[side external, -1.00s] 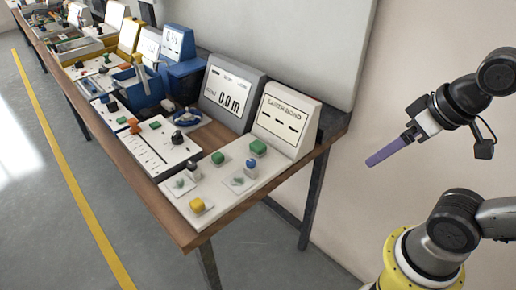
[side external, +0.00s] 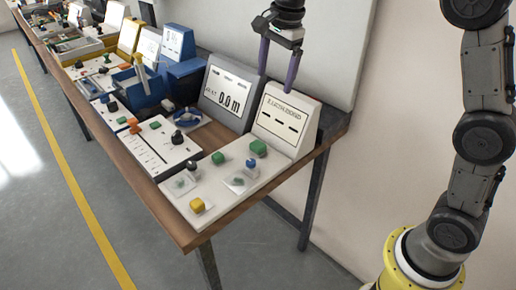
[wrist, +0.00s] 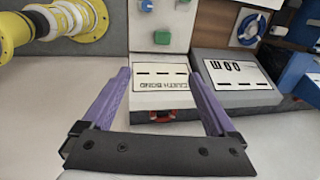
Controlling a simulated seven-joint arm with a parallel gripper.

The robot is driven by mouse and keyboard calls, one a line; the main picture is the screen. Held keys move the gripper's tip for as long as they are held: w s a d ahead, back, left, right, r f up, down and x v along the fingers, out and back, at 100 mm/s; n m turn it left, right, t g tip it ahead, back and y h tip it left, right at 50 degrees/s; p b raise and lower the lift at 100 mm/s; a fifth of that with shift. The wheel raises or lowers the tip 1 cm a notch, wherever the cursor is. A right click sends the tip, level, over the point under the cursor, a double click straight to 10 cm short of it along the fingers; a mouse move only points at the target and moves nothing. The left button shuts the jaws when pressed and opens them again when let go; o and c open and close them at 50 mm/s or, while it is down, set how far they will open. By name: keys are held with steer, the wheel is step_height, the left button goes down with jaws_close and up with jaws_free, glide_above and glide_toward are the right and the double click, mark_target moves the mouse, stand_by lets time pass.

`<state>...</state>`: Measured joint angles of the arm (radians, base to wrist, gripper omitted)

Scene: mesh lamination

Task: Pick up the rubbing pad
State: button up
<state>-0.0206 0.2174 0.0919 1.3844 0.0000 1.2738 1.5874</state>
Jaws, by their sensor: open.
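I cannot tell for sure which thing is the rubbing pad. Small blocks and knobs lie on the white board at the near end of the bench: a green block (side external: 258,147), a second green block (side external: 218,158), a yellow block (side external: 197,205) and a dark knob (side external: 192,166). A green block (wrist: 162,37) also shows in the wrist view. My gripper (side external: 276,80) has its purple fingers pointing down, spread apart and empty, in front of or above the sloped displays. In the wrist view my gripper (wrist: 158,72) has nothing between its fingers.
A white sloped display (side external: 285,120) stands behind the board, with a grey display (side external: 228,95) reading 0.0 to its left. A blue ring-shaped item (side external: 187,117) and more stations line the bench further left. A wall panel rises close behind.

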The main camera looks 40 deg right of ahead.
steer(key=w+f+g, duration=0.2)
steer(key=w+f, duration=0.3)
steer(key=f, duration=0.3)
glide_above(258, 144)
step_height(258, 144, down, 10)
steer(key=shift+f, duration=3.05)
steer(key=shift+r, duration=0.1)
jaws_close()
